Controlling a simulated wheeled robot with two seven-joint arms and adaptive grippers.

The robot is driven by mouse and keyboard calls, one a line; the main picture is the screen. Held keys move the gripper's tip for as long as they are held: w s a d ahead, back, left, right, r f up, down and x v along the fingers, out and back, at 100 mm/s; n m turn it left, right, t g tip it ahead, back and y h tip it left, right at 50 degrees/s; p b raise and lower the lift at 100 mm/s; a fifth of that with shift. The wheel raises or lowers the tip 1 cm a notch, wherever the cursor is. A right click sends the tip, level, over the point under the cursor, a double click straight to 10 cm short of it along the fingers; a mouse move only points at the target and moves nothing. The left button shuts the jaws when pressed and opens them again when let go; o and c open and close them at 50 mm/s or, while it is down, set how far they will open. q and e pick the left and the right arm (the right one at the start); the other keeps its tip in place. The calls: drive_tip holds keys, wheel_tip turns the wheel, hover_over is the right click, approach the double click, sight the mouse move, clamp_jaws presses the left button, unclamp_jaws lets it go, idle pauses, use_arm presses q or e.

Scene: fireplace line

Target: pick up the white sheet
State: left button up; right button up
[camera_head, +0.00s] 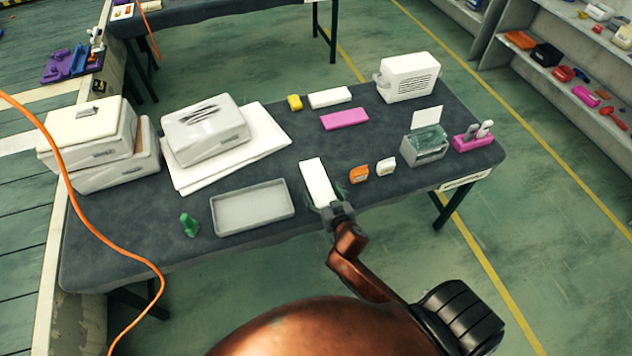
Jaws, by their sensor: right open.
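A white rectangular piece (316,178) lies on the dark table, directly beyond my right gripper (336,208). The gripper is open at the piece's near end and overlaps it in the picture; I cannot tell whether they touch. Large white sheets (268,136) lie in a stack at the left of the table, partly covered by a white box (204,128). My left gripper is not in view.
A grey tray (253,226) and a green piece (189,225) are left of my right gripper. Small orange (359,174) and white (386,166) items stand to its right. A grey holder (425,146) and a pink block (344,119) are farther off. An orange cable (100,225) hangs at left.

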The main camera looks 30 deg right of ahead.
sight(319, 184)
drive_tip(key=x, duration=0.4)
drive_tip(key=shift+s+d+b, duration=0.1)
drive_tip(key=shift+d+b, duration=0.05)
drive_tip(key=shift+b, duration=0.25)
drive_tip(key=shift+w+f, duration=0.15)
drive_tip(key=shift+w, duration=0.2)
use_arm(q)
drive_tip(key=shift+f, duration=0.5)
use_arm(e)
drive_tip(key=c, duration=0.9)
